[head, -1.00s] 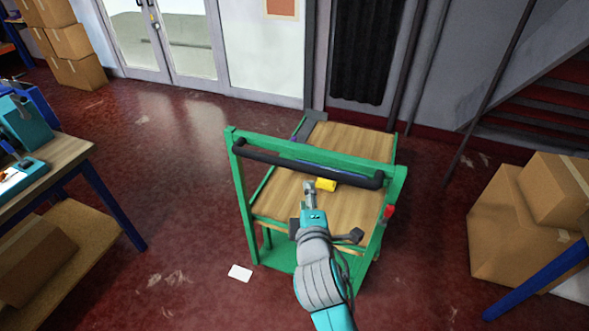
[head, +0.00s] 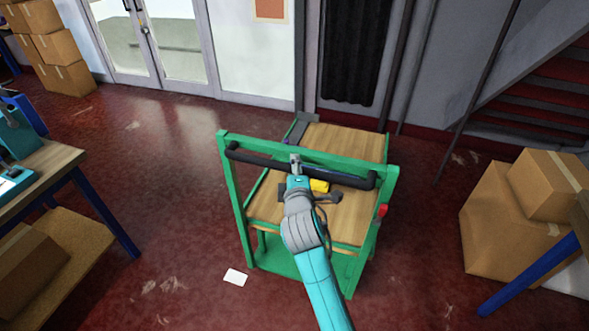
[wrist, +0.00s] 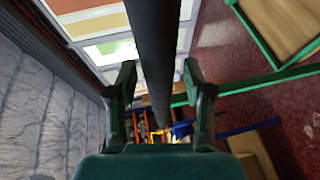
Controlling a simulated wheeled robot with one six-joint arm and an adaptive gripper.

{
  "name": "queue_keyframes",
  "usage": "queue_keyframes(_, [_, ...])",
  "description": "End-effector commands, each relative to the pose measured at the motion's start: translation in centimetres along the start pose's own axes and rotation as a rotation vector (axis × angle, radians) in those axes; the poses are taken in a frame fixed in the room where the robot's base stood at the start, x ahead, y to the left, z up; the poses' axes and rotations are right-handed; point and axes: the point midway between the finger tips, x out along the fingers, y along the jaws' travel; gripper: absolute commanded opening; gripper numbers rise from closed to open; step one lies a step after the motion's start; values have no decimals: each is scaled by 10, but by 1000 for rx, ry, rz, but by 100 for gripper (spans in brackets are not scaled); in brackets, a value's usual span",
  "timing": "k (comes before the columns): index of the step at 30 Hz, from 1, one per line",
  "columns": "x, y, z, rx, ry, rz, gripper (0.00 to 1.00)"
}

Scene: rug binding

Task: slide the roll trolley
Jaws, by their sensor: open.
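The roll trolley (head: 224,185) has a green frame, wooden decks and a black push handle (head: 345,178) across its near end. It stands on the red floor in the middle of the head view. My gripper (head: 296,160) is at the middle of the handle. In the wrist view the open fingers (wrist: 160,95) stand apart with the dark handle bar (wrist: 157,45) running between them. I see a gap on each side of the bar. My arm hides part of the decks.
A yellow item (head: 319,186) lies on the deck and a red part (head: 382,210) is on the trolley's right side. A white card (head: 235,277) lies on the floor. Cardboard boxes (head: 500,222) stand right, a workbench (head: 50,165) left.

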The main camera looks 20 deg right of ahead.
Motion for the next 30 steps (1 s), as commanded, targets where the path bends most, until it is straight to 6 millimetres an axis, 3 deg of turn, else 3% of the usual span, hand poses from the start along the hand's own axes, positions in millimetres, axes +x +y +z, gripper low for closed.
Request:
queue_keyframes(10, [3,0,0,0,0,0,49])
queue_keyframes(16, [3,0,0,0,0,0,0])
queue_keyframes(25, [5,0,1,0,0,0,0])
queue_keyframes(30, [18,3,7,-1,-2,0,0])
